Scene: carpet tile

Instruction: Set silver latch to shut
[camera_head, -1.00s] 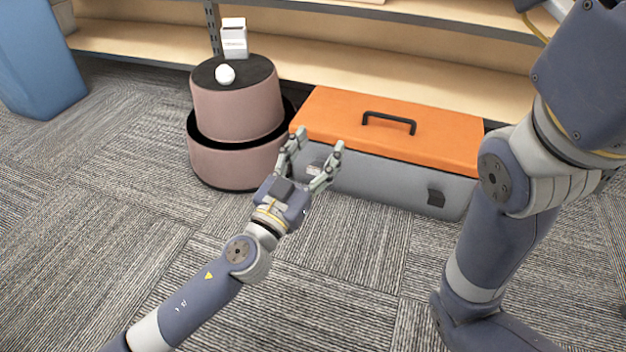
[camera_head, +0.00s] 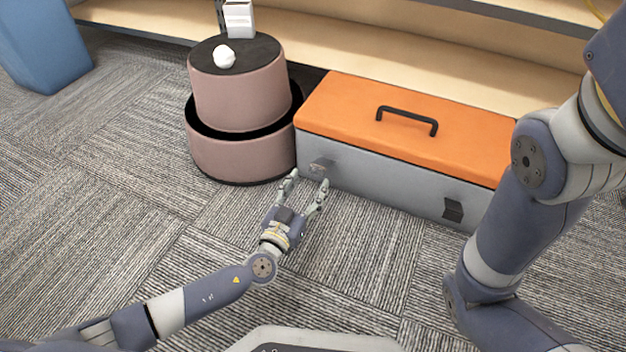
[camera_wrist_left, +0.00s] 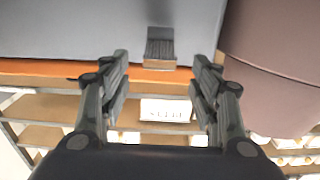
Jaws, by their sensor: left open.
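The silver latch (camera_head: 321,167) is a small block on the left part of the grey toolbox's (camera_head: 385,180) front, just under the orange lid (camera_head: 450,125). In the left wrist view the latch (camera_wrist_left: 160,47) looks dark and ridged, beyond and roughly between the fingertips. I cannot tell for sure whether it is flipped out or flat. My left gripper (camera_head: 307,182) is open and empty, low in front of the latch, with no clear contact. Its two fingers also show in the left wrist view (camera_wrist_left: 161,64). My right arm is at the right; its gripper is out of view.
A second, dark latch (camera_head: 453,209) is at the right of the box front. A black handle (camera_head: 407,120) stands on the lid. A two-tier pink stool (camera_head: 240,100) with a white lump (camera_head: 224,56) on top stands close at the left. Wooden shelves are behind; carpet in front is clear.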

